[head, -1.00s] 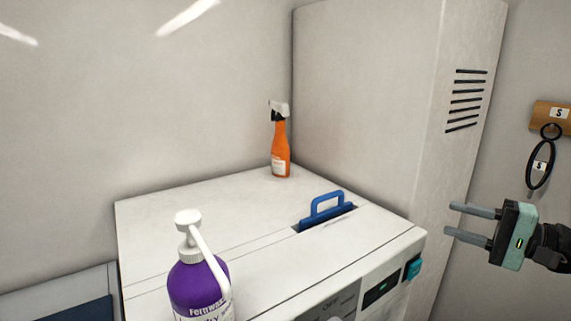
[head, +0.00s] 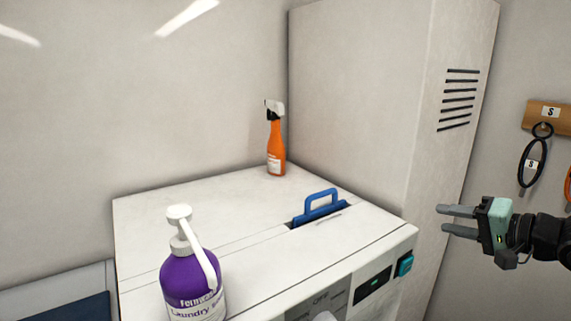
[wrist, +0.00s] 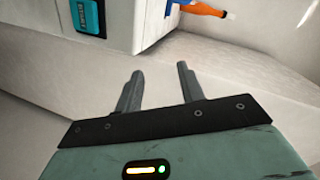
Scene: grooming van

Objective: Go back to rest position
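My gripper (head: 459,221) is at the right of the head view, beyond the right end of the white machine and in front of the tall white cabinet. Its two grey fingers point left and stand apart with nothing between them. In the wrist view, the open fingers (wrist: 158,88) also show empty, with the machine's corner and teal button (wrist: 87,17) above them.
The white machine (head: 170,215) carries a purple laundry bottle (head: 187,278), an orange spray bottle (head: 276,150) and a blue handle (head: 322,205). A tall cabinet (head: 360,90) stands behind. A black loop (head: 532,162) hangs from a wooden rack (head: 550,117) at right.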

